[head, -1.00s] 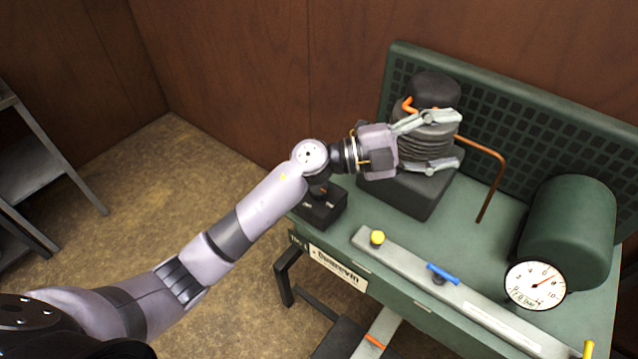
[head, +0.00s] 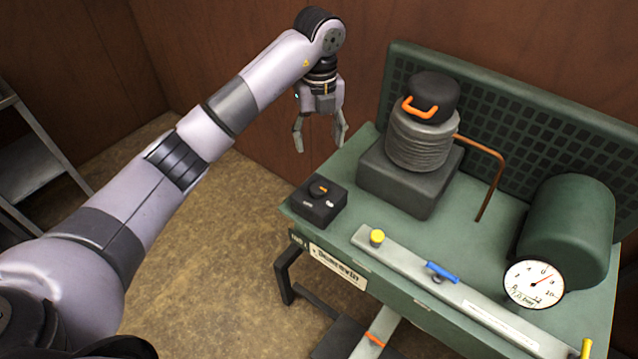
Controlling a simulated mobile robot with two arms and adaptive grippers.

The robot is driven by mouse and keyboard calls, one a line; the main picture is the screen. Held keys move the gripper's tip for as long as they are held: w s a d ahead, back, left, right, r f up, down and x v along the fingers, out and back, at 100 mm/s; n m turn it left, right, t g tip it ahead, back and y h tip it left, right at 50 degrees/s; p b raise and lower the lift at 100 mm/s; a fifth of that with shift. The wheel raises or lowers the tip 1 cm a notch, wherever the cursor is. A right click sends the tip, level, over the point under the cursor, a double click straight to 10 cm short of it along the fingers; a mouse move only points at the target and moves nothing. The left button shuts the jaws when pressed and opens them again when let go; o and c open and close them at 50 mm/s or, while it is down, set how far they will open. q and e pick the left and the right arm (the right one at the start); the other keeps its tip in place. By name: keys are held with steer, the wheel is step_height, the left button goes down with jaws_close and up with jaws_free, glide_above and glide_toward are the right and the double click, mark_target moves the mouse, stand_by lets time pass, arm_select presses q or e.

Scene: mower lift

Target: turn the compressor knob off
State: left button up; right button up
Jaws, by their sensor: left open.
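The compressor (head: 425,133) stands on the green bench, a ribbed grey cylinder with a black cap and an orange handle on top. A small black box (head: 318,207) sits at the bench's left front corner. It carries a round black knob (head: 319,188) with an orange mark. My left gripper (head: 321,142) hangs open and empty, fingers pointing down, above and behind the black box and left of the compressor. It touches nothing that I can see. My right gripper is not in view.
The green bench (head: 370,165) also holds a grey rail (head: 402,263) with a yellow knob and a blue lever, a green tank (head: 568,225) with a round gauge (head: 534,287), and a copper pipe (head: 491,190). A metal shelf (head: 35,150) stands at far left.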

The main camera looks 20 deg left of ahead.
mark_target(319, 186)
arm_select(q)
step_height(319, 186, down, 15)
steer(key=p, duration=0.3)
steer(key=shift+f, duration=0.15)
steer(key=c, duration=1.1)
steer(key=shift+c, duration=0.2)
